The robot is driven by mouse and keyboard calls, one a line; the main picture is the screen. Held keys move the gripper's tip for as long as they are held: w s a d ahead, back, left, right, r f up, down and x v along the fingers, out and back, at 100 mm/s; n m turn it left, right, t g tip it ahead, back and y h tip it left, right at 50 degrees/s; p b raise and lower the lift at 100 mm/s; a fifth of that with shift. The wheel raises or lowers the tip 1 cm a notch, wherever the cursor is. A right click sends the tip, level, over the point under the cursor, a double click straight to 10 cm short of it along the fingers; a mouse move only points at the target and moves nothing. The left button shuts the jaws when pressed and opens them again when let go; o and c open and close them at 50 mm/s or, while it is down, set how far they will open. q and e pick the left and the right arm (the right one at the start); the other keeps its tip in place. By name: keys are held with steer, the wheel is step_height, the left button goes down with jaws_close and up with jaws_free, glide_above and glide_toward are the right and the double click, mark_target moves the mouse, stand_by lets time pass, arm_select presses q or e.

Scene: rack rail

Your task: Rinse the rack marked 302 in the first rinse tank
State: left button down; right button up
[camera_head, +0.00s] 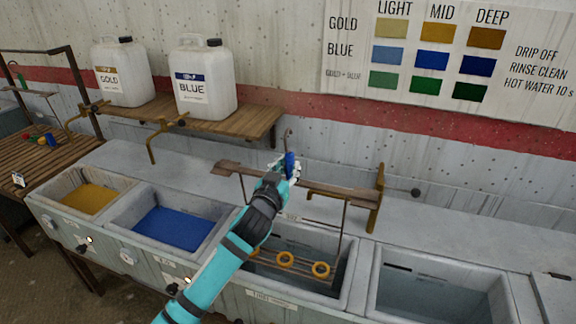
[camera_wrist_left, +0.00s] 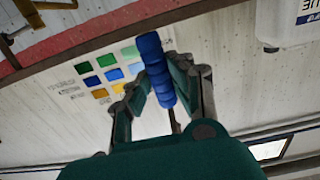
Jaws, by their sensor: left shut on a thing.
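My left gripper (camera_head: 287,168) is shut on a blue ribbed handle (camera_wrist_left: 157,70). The handle shows in the head view below a thin hook, at the middle of a brown bar (camera_head: 335,188). Thin rods run down from the bar to a lower rail carrying several yellow rings (camera_head: 286,260). This rack hangs with its rings inside the third tank (camera_head: 345,293) from the left, whose front label is too small to read surely. My forearm hides part of the rack and tank. I cannot read a number on the rack. My right gripper is not in view.
A gold-filled tank (camera_head: 90,197) and a blue-filled tank (camera_head: 168,232) lie to the left. Another tank (camera_head: 440,290) lies to the right. A brass-coloured bracket (camera_head: 376,205) stands by the bar's right end. Jugs stand on a wooden shelf (camera_head: 225,122) behind.

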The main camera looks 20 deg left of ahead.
arm_select(q)
step_height(320, 180, down, 12)
steer(key=b, duration=0.8)
steer(key=shift+s+f, duration=0.1)
steer(key=shift+s, duration=0.1)
steer(key=shift+s, duration=0.65)
steer(key=shift+w, duration=0.1)
steer(key=shift+w, duration=1.55)
stand_by(0.3)
stand_by(1.3)
